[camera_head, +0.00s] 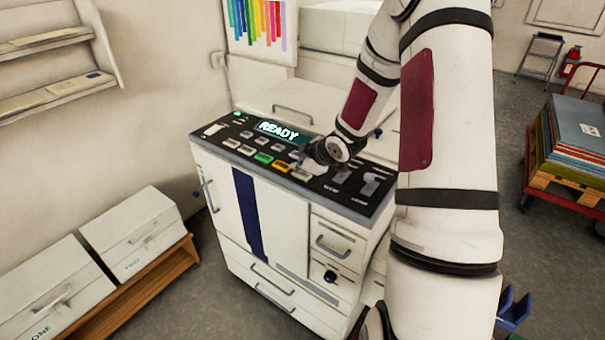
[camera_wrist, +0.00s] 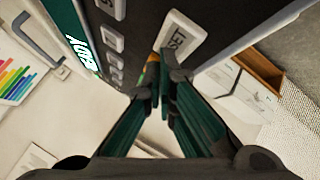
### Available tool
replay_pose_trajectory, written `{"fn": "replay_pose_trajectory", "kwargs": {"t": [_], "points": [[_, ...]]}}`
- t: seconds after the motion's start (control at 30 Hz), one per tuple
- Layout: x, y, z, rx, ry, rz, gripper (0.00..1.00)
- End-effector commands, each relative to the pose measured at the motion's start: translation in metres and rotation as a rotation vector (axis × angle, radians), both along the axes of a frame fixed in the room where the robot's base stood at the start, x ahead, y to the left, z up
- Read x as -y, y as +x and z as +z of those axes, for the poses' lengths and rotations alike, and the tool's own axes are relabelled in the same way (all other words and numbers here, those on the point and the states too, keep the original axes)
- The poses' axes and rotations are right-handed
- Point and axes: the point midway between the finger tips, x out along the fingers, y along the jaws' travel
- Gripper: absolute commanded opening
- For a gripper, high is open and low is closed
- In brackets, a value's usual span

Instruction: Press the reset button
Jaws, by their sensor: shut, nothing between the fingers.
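The control panel (camera_head: 336,192) is the dark sloped top of a white cabinet, with a lit display reading READY (camera_head: 279,131). A green button (camera_head: 263,157) and an orange button (camera_head: 281,165) sit in its front row. A white button (camera_head: 301,175) follows to their right. In the wrist view, a white button (camera_wrist: 184,36) bears dark lettering too small to read surely; it may be the reset button. My gripper (camera_wrist: 163,82) is shut and empty, its tips close to this button and the partly hidden orange one. I cannot tell whether they touch.
White storage boxes (camera_head: 128,230) stand on a low wooden bench at the left. A red cart (camera_head: 570,150) with stacked boards is at the right. My arm hides part of the panel's right side. Floor shows between bench and cabinet.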

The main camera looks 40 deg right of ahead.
Motion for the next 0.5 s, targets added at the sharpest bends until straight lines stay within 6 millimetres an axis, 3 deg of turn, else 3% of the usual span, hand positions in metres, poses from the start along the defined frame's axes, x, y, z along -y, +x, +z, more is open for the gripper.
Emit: {"fn": "replay_pose_trajectory", "kwargs": {"t": [0.17, 0.5], "points": [[-0.0002, -0.0011, 0.0092, 0.001, 0.000, 0.001, 0.00], [-0.0001, -0.0001, 0.0095, 0.000, 0.000, 0.000, 0.00]]}}
